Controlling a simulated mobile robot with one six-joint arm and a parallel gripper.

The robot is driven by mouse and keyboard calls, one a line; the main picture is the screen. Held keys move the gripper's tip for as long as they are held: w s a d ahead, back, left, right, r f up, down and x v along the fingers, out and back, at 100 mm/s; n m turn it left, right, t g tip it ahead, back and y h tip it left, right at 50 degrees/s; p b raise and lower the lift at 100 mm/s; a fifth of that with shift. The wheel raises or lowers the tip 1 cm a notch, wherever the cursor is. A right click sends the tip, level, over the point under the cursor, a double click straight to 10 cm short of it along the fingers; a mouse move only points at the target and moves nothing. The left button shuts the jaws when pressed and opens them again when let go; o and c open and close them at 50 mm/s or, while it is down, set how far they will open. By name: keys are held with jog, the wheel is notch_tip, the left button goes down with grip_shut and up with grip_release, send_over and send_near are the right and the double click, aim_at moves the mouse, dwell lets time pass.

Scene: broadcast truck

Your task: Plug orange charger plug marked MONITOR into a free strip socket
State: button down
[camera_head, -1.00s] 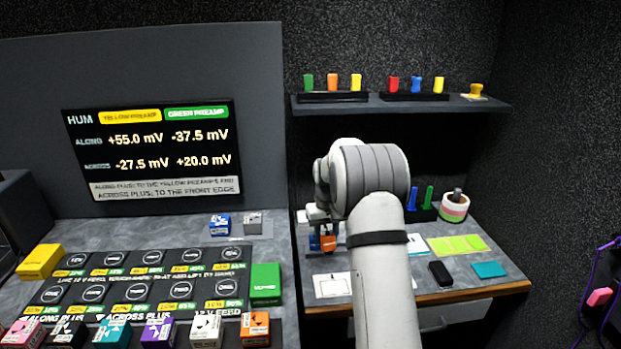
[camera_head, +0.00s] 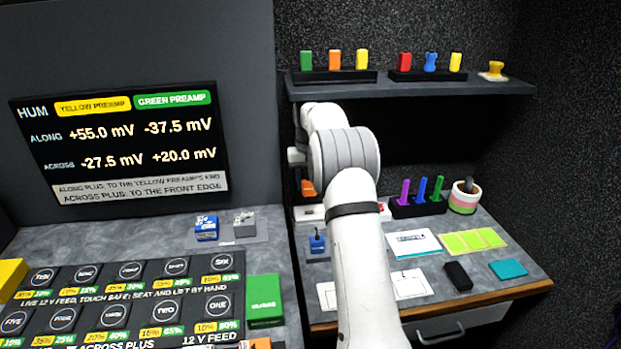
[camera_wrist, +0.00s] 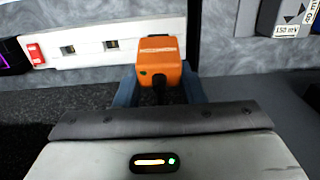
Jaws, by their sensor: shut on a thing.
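The orange plug (camera_wrist: 160,62) is between the two blue-grey fingers of my gripper (camera_wrist: 160,86), which is shut on it. A dark cable end shows on its near side. Behind it is the white socket strip (camera_wrist: 86,62), with a red switch (camera_wrist: 35,53) and two empty-looking socket faces left of the plug. The plug overlaps the strip in this view; I cannot tell whether they touch. In the head view the orange plug (camera_head: 307,187) shows just above the strip (camera_head: 308,213), and my arm hides much of both. The MONITOR marking is not readable.
A blue plug (camera_head: 318,243) stands on the bench in front of the strip. A rack with purple, blue and green pieces (camera_head: 421,207) is to the right. A shelf (camera_head: 410,90) overhangs the bench. Blue and grey boxes (camera_head: 206,228) stand left of the strip.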

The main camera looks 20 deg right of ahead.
aim_at(309, 195)
jog(key=shift+r, duration=0.35)
jog(key=shift+d, duration=0.35)
jog(key=shift+w+a+f, duration=0.1)
jog(key=shift+a+f, duration=0.05)
notch_tip(309, 195, down, 6)
jog(key=b, duration=0.5)
jog(key=shift+a, duration=0.1)
jog(key=shift+w+t+b, duration=0.35)
jog(key=shift+t+b, duration=0.85)
jog(key=shift+b, duration=1.95)
jog(key=shift+w+d+t+h+b, duration=0.2)
jog(key=shift+t+h+b, duration=0.15)
jog(key=shift+b, duration=0.7)
jog(key=shift+s+a+p, duration=0.1)
jog(key=shift+s+p, duration=0.2)
jog(key=shift+s, duration=0.05)
jog(key=shift+f+b, duration=0.55)
jog(key=shift+f, duration=0.45)
